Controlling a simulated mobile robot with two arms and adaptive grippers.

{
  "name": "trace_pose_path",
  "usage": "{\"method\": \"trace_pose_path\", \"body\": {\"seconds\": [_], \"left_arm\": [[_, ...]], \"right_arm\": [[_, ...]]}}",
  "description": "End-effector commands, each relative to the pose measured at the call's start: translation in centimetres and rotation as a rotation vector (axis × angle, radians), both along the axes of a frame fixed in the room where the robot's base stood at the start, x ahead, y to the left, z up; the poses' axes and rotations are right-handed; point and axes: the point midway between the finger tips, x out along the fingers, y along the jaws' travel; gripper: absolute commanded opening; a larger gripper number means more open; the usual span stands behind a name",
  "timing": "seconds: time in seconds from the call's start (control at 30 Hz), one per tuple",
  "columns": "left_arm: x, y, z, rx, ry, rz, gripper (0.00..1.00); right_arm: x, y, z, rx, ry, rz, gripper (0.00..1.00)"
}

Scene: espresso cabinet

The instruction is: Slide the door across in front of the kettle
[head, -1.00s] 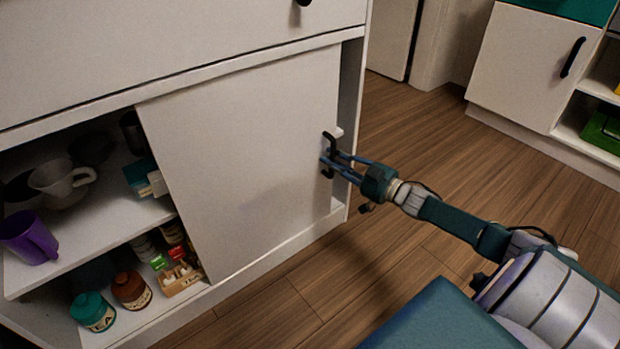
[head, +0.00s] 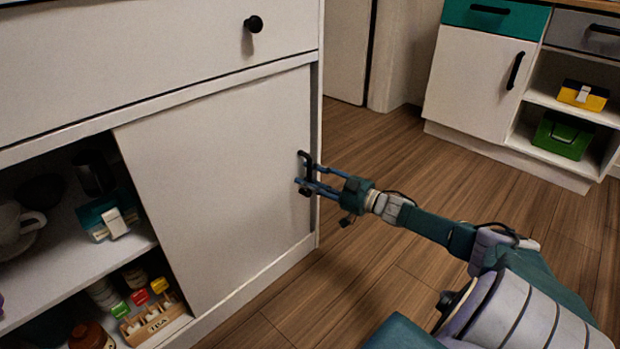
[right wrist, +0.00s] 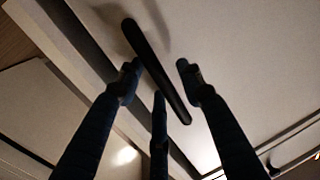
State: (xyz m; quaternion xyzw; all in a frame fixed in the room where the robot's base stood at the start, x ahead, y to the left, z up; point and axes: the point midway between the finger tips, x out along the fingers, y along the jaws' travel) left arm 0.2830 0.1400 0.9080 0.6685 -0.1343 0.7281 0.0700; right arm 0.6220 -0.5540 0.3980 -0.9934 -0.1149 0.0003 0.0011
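The white sliding door (head: 215,185) covers the right part of the low cabinet, its right edge close to the cabinet's right side. The left part is open. Its black upright handle (head: 304,172) is near that edge. My right gripper (head: 308,186) is at the handle. In the right wrist view my fingers (right wrist: 160,72) are apart, with the handle (right wrist: 155,68) running between them; the left finger is close to or touching it. A dark vessel (head: 94,174), which may be the kettle, stands on the upper shelf beside the door's left edge. My left gripper is out of view.
The upper shelf holds a pale cup (head: 14,224) and a teal-and-white box (head: 108,217). Below are a wooden tea rack (head: 158,322) and jars. A drawer (head: 160,65) is above the door. Wooden floor (head: 370,180) is free at right, before another cabinet (head: 478,82).

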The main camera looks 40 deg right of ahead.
Motion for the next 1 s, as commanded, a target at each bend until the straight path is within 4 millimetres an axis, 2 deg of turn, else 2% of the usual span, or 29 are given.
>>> {"method": "trace_pose_path", "body": {"seconds": [0.17,0.33,0.8,1.0], "left_arm": [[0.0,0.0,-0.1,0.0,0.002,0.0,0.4],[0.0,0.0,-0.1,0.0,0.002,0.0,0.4],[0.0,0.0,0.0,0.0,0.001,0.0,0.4],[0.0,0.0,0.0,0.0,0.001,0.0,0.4]], "right_arm": [[-0.1,0.0,0.0,0.0,0.0,0.0,0.37],[-1.2,-0.3,-0.2,-0.002,0.004,0.0,0.37],[-8.7,-2.0,-0.3,0.0,0.006,0.0,0.37],[-10.9,-2.6,-0.2,0.0,0.003,0.0,0.37]]}}
